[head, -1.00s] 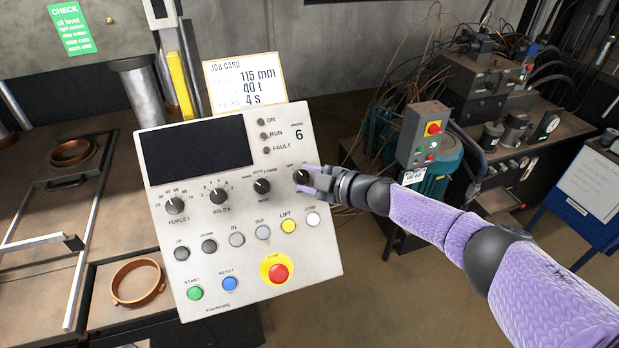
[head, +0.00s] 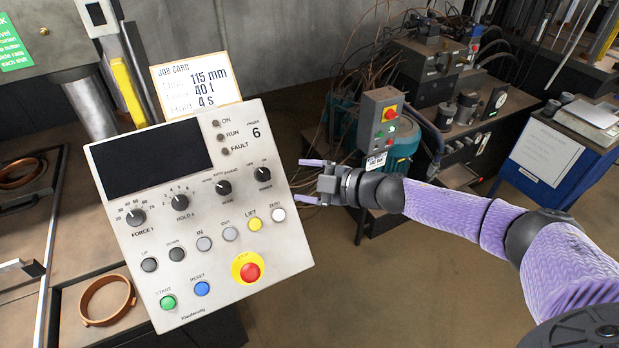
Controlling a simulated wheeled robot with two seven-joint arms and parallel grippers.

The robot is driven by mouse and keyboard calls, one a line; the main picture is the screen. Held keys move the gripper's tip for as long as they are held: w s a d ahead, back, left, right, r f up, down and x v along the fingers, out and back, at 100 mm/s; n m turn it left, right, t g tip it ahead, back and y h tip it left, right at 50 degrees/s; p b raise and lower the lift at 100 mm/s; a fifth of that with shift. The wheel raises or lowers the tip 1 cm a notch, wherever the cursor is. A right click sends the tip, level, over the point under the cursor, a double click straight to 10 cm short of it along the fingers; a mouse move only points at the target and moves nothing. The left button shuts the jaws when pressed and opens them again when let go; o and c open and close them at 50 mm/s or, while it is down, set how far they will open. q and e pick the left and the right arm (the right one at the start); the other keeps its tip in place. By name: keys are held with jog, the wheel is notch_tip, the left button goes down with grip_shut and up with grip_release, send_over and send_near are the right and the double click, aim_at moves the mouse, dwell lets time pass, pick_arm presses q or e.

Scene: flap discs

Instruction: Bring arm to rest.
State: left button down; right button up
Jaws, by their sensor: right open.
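My right gripper (head: 312,181) is open and empty, with its two purple fingers pointing left. In the picture it lies just right of the control panel (head: 225,262), clear of the rightmost knob (head: 263,174). My right arm comes in from the lower right. The panel has a dark screen (head: 152,158), several black knobs, coloured buttons and a red stop button (head: 250,271) on a yellow ring. My left gripper is not in view.
A job card (head: 196,86) stands behind the panel. A copper-coloured ring (head: 107,323) lies at the lower left. A grey switch box (head: 382,122) and a pump unit stand behind my right arm. A blue stand (head: 541,160) is at the right. Open floor lies below the arm.

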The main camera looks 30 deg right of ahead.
jog(key=shift+s+d+r, duration=0.15)
jog(key=shift+s+d, duration=0.1)
jog(key=shift+s, duration=0.15)
